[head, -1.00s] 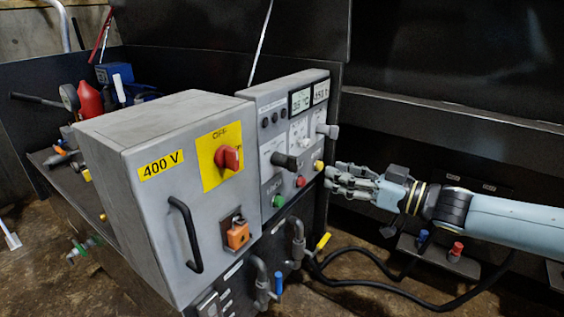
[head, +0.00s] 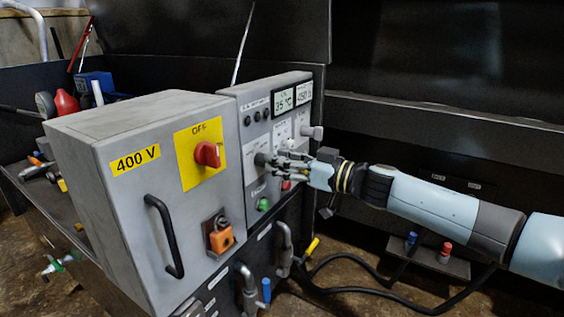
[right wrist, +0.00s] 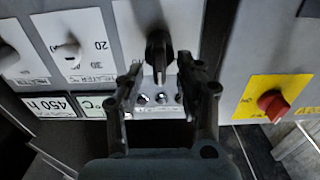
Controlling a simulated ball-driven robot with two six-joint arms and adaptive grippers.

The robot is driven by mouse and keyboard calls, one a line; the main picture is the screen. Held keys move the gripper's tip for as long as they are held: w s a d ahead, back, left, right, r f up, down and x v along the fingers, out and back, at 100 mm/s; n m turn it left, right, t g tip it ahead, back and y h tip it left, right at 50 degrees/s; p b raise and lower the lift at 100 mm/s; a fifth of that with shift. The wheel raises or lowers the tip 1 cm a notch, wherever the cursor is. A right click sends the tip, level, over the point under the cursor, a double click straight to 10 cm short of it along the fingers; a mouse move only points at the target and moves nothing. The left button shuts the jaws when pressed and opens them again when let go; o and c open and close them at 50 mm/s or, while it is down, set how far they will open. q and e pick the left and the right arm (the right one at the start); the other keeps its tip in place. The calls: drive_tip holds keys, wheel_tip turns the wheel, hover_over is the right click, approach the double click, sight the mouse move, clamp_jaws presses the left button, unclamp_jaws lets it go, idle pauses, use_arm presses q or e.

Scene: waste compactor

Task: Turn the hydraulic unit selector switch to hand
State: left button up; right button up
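A grey control panel (head: 283,92) carries a black selector switch (head: 262,159) on a light label plate whose wording I cannot read. My right gripper (head: 280,164) is at the panel front, at this switch. In the right wrist view the black switch (right wrist: 159,50) shows between the two fingers of the right gripper (right wrist: 160,68). The fingers are apart, one on each side of the knob, with gaps visible, so it seems ungripped. A second, grey knob (head: 312,132) sits to the upper right. My left gripper is not in view.
A grey 400 V cabinet (head: 115,185) with a red main switch (head: 207,154) and black handle (head: 165,236) stands left of the panel. A green button (head: 264,204) and red button (head: 286,185) sit below the switch. Black hoses (head: 350,292) run along the floor.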

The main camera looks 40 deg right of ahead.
clamp_jaws()
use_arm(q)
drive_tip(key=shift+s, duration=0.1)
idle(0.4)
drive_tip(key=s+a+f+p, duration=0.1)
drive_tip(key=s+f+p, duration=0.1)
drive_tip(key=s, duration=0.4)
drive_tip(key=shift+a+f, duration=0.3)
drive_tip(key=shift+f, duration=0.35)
use_arm(e)
drive_tip(key=shift+s+a+f+n, duration=0.1)
drive_tip(key=shift+a+n, duration=0.1)
drive_tip(key=shift+n, duration=1.3)
drive_tip(key=shift+s+a+f+n, duration=0.1)
drive_tip(key=shift+a+n, duration=0.05)
drive_tip(key=shift+n, duration=1.35)
drive_tip(key=shift+a+f+n, duration=0.1)
drive_tip(key=shift+a+n, duration=0.1)
drive_tip(key=shift+n, duration=1.3)
